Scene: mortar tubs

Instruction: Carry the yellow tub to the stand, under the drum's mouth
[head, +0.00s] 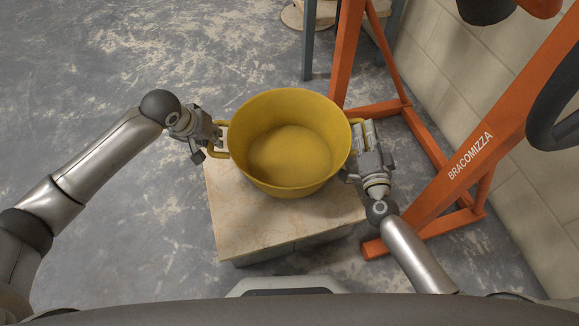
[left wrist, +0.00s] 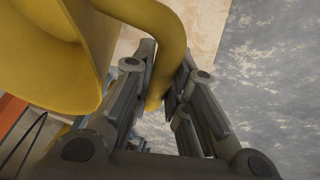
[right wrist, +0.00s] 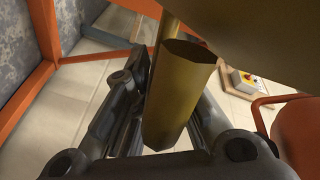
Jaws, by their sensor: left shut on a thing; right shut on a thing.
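The yellow tub (head: 290,175) is upright between my two grippers in the head view; a sandy yellowish surface shows inside it. My left gripper (head: 217,140) is shut on its left handle, which also shows between the fingers in the left wrist view (left wrist: 172,40). My right gripper (head: 359,142) is shut on its right handle, seen close up in the right wrist view (right wrist: 178,95). Below the tub is a pale-topped block (head: 270,232); I cannot tell whether the tub touches it. The drum's mouth is not clearly in view.
An orange mixer frame (head: 440,185) marked BRACOMIZZA stands close on the right, with a dark wheel (head: 545,115) at the edge. A block wall (head: 450,75) is behind it. A grey-legged table (head: 309,45) is at the back. The floor at left (head: 110,60) is clear.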

